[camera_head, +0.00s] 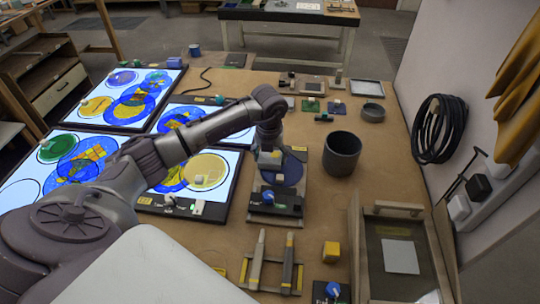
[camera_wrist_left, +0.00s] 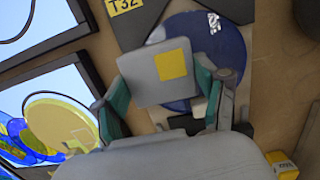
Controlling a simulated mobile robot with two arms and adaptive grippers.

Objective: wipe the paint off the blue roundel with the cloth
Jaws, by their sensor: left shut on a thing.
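The blue roundel (camera_head: 291,172) lies on a dark stand at the middle of the bench. It also shows in the left wrist view (camera_wrist_left: 232,58), with white paint marks near its upper part. My left gripper (camera_head: 269,153) is over the roundel, its arm coming in from the left. In the left wrist view its teal fingers (camera_wrist_left: 160,98) are shut on a grey pad with a yellow square, which I take to be the cloth (camera_wrist_left: 145,72). The cloth hides part of the roundel, and I cannot tell whether it touches the glass. My right gripper is not in view.
Lit panels with painted glass discs (camera_head: 139,95) fill the left side. A dark round pot (camera_head: 341,153) stands close on the right of the stand. Wooden-framed tray (camera_head: 372,240), yellow block (camera_head: 331,251) and tools (camera_head: 273,262) lie in front. A black cable (camera_head: 440,128) hangs on the right wall.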

